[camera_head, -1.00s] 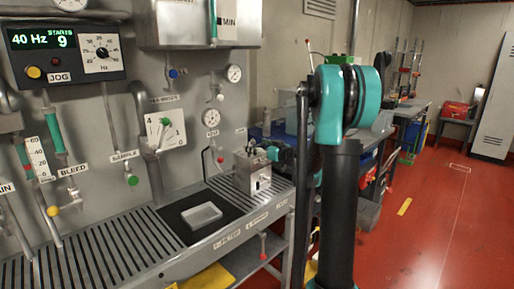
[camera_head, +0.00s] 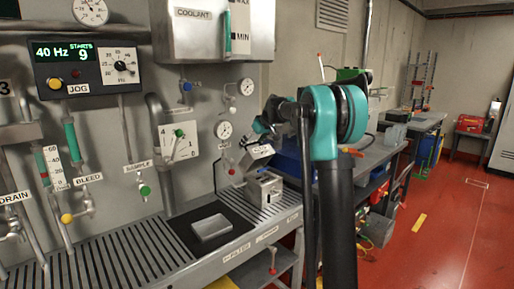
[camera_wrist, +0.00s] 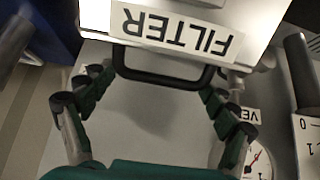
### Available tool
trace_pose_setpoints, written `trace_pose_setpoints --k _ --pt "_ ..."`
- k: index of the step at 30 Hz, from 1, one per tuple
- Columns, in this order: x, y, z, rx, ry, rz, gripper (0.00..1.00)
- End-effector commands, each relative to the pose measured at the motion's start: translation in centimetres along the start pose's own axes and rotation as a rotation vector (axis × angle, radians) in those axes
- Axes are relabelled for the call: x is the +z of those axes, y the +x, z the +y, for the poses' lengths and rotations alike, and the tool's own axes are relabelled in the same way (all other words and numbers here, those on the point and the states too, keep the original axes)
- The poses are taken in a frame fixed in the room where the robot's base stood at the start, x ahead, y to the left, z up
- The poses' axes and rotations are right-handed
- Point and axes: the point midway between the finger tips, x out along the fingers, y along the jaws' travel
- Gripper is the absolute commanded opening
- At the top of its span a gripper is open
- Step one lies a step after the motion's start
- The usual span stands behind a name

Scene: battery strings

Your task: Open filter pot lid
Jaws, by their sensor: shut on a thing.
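The filter pot (camera_head: 264,187) is a small metal box on the grated bench, right of the black mat. Its lid (camera_head: 257,157) is tilted up above the body, with a gap below it in the head view. The wrist view shows the lid close up, with a FILTER label (camera_wrist: 175,30) upside down and a dark handle (camera_wrist: 165,80) at its edge. My gripper (camera_wrist: 160,88) has its green-and-grey fingers at both ends of this handle and is shut on it. In the head view my gripper (camera_head: 264,127) is small beside the raised lid, partly hidden by my arm.
A shallow grey tray (camera_head: 211,227) lies on the black mat (camera_head: 195,241). The wall panel behind carries gauges (camera_head: 224,130), valves and pipes. A COOLANT tank (camera_head: 195,38) hangs above. Red floor (camera_head: 440,235) is free at the right.

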Motion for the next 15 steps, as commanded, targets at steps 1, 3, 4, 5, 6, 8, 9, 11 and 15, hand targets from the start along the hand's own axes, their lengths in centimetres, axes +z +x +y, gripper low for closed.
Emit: trace_pose_setpoints --k 1,3,4,5,6,8,9,11,15 --pt "-0.6 0.5 -0.1 -0.001 -0.003 -0.038 0.35" --pt "-1.1 1.1 -0.1 -0.002 -0.003 -0.092 0.35" --pt "-1.3 1.4 0.0 -0.001 -0.002 -0.113 0.35" --pt "-1.5 1.6 0.0 -0.001 -0.002 -0.135 0.35" --pt "-1.7 1.9 0.0 -0.001 -0.002 -0.162 0.35" --pt "-2.0 2.3 0.0 -0.001 -0.002 -0.200 0.35" --pt "-2.1 2.6 0.0 -0.001 -0.001 -0.225 0.35" --pt "-2.4 3.0 0.0 -0.001 -0.002 -0.259 0.35" --pt "-2.7 3.7 0.0 -0.001 0.000 -0.284 0.35"
